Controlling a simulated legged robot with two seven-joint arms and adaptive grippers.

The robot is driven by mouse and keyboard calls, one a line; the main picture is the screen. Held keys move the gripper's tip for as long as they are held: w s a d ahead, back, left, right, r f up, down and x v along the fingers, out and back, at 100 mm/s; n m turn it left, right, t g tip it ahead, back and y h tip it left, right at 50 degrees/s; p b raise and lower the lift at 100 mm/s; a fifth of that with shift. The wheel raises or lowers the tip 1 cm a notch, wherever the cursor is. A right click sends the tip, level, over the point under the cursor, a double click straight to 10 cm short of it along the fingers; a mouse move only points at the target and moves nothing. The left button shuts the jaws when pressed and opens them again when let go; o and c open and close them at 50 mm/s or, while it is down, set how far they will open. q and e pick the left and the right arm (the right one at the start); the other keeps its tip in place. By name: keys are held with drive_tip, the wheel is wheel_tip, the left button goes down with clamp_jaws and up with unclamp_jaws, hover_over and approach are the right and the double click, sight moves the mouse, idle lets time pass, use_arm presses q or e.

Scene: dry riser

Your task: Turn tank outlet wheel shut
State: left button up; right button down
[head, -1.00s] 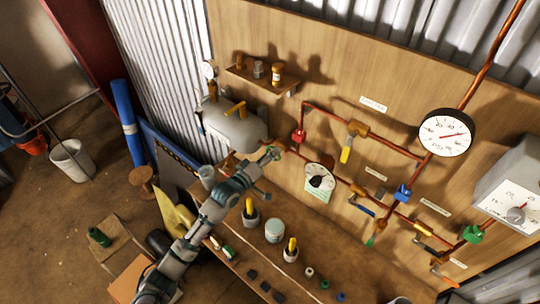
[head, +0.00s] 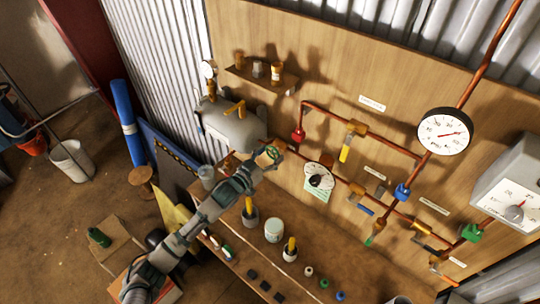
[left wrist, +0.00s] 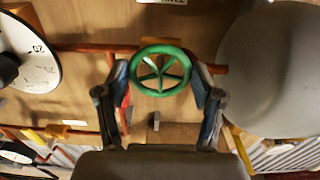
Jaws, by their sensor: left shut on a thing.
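The tank outlet wheel is a green spoked handwheel (left wrist: 160,70) in the middle of the left wrist view. It also shows as a small green ring in the head view (head: 273,152), on the copper pipe just right of the grey tank (head: 232,130). My left gripper (left wrist: 162,76) has one finger on each side of the wheel and is shut on its rim. In the head view my left gripper (head: 266,160) reaches up to the wheel from the lower left. The tank's rounded side (left wrist: 275,70) fills the right of the left wrist view. My right gripper is not in view.
A round dial (head: 319,176) sits on the board right of the wheel. Copper pipes with coloured valves and a large gauge (head: 445,131) are farther right. Below, the bench holds a white tub (head: 275,230) and several small parts.

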use_arm(q)
drive_tip(key=m, duration=0.2)
drive_tip(key=f+m, duration=0.1)
drive_tip(key=m, duration=0.1)
drive_tip(key=shift+m, duration=0.3)
drive_tip(key=m, duration=0.3)
drive_tip(key=shift+m, duration=0.3)
drive_tip(key=m, duration=0.4)
drive_tip(key=shift+m, duration=1.7)
drive_tip(key=o, duration=1)
drive_tip(key=shift+m, duration=0.3)
drive_tip(key=shift+o, duration=0.6)
drive_tip(key=shift+r, duration=0.25)
